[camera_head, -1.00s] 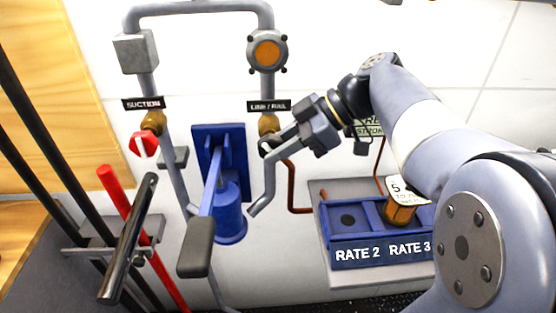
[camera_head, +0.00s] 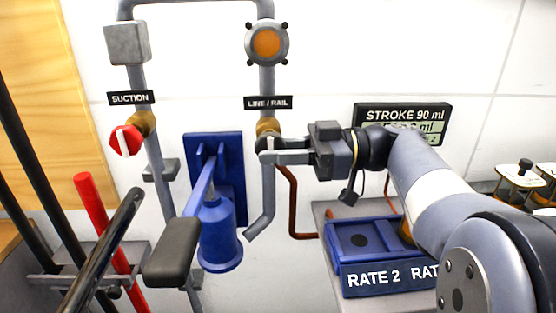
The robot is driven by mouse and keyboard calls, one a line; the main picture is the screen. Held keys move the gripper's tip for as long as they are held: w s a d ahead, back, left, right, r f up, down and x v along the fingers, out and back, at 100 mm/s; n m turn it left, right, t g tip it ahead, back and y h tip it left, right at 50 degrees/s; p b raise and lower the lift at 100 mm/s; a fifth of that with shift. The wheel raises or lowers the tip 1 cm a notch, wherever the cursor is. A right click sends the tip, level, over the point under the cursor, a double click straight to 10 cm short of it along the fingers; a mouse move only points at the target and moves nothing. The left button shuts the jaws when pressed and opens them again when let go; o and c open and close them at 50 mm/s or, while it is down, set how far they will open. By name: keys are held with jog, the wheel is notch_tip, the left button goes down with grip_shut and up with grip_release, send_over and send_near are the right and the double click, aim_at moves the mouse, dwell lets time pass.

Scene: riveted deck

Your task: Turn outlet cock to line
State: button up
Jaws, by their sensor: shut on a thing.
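The outlet cock, with a brass body (camera_head: 267,126), sits on the grey pipe under the "LINE / RAIL" label (camera_head: 268,103). My gripper (camera_head: 268,150) reaches in from the right and is shut on the cock's handle. The fingers hide most of the handle, so its exact angle is hard to see. The gripper lies nearly level in the picture.
A red suction cock (camera_head: 126,140) is at the left under "SUCTION". A blue hand pump (camera_head: 219,235) with a black-gripped lever (camera_head: 172,252) stands below left. The blue rate tray (camera_head: 376,282) and a stroke sign (camera_head: 403,116) are at the right.

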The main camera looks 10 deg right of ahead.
dwell(0.4)
jog(key=o, duration=1)
jog(key=d+p, duration=0.4)
jog(key=d, duration=0.3)
jog(key=shift+s+d, duration=0.15)
jog(key=shift+d, duration=0.05)
jog(key=shift+a+f+b, duration=0.1)
jog(key=shift+f+b, duration=0.05)
jog(key=shift+b, duration=0.15)
